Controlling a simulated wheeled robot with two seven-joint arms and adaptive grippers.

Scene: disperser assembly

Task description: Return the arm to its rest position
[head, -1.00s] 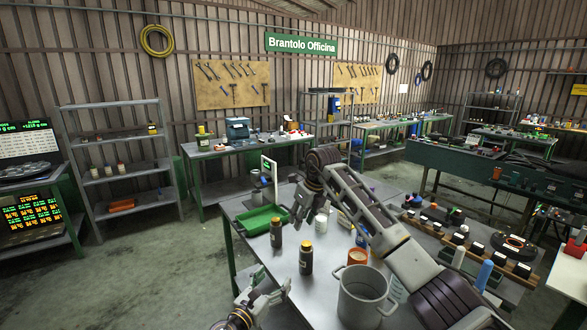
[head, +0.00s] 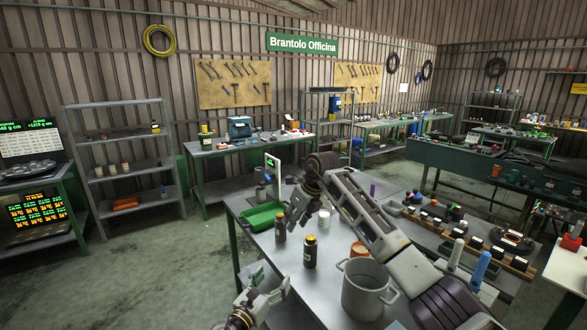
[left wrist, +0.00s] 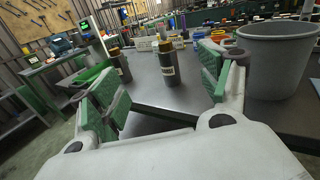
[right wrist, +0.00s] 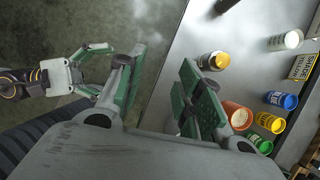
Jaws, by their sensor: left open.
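My left gripper (head: 262,290) is open and empty, low beside the table's near left edge. Its parted green-padded fingers (left wrist: 165,95) face two dark bottles in the left wrist view. My right gripper (head: 297,205) is above the table beside the green tray, its arm reaching in from the right. In the right wrist view its fingers (right wrist: 165,90) are apart with nothing held between them. The dark bottles (head: 280,228) (head: 310,251) stand upright on the table, apart from both grippers.
A large grey pot (head: 367,290) stands near the table's front. The green tray (head: 264,216) lies at the back left. An orange container (right wrist: 237,117) and several coloured jars (right wrist: 283,100) stand close together on the table. The floor left of the table is clear.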

